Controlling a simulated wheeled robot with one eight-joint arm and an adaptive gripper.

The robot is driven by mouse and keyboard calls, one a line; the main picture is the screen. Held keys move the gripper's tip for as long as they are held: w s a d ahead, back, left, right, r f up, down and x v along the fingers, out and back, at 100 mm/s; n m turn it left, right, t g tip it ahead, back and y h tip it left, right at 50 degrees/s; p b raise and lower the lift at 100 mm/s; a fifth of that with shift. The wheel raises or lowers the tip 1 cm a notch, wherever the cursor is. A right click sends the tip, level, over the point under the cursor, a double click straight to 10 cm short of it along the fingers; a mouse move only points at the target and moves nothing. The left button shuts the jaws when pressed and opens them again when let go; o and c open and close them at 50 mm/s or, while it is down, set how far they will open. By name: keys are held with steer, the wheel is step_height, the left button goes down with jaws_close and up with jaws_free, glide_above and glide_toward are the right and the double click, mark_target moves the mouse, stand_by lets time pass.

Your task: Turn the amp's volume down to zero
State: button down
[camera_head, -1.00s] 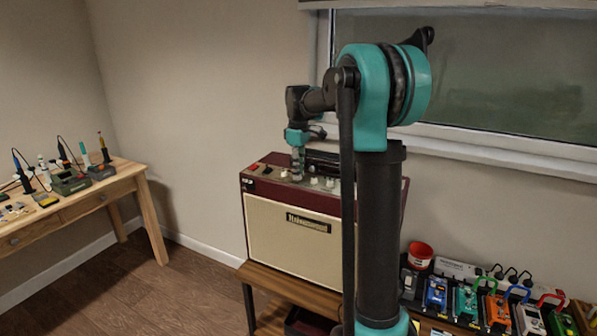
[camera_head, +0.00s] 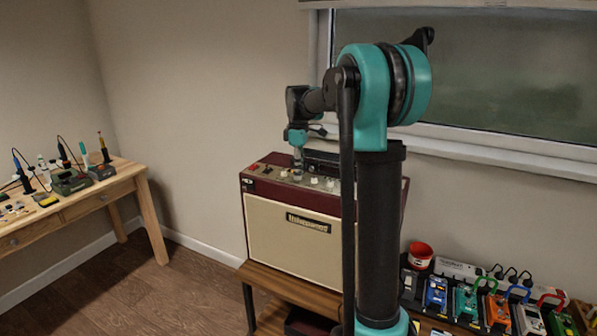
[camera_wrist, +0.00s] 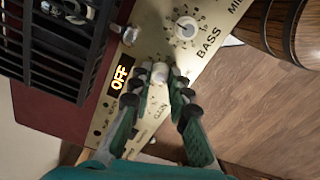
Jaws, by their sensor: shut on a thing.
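The amp (camera_head: 293,238) has a cream front and a dark red case, and stands on a wooden bench. Its control panel (camera_head: 275,172) is on top, with several pale knobs. My gripper (camera_head: 298,160) points down at this panel. In the wrist view, my gripper (camera_wrist: 161,76) is shut on a small pale knob (camera_wrist: 160,71), one finger on each side.
A wooden barrel-like thing (camera_wrist: 270,25) is at the top right of the wrist view. Coloured pedals (camera_head: 468,303) and a red cup (camera_head: 420,254) are right of the amp. A workbench with tools (camera_head: 95,195) stands left. Bare floor lies between.

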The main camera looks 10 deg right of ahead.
steer(key=c, duration=1.4)
jaws_free()
steer(key=shift+c, duration=0.2)
step_height(320, 180, up, 12)
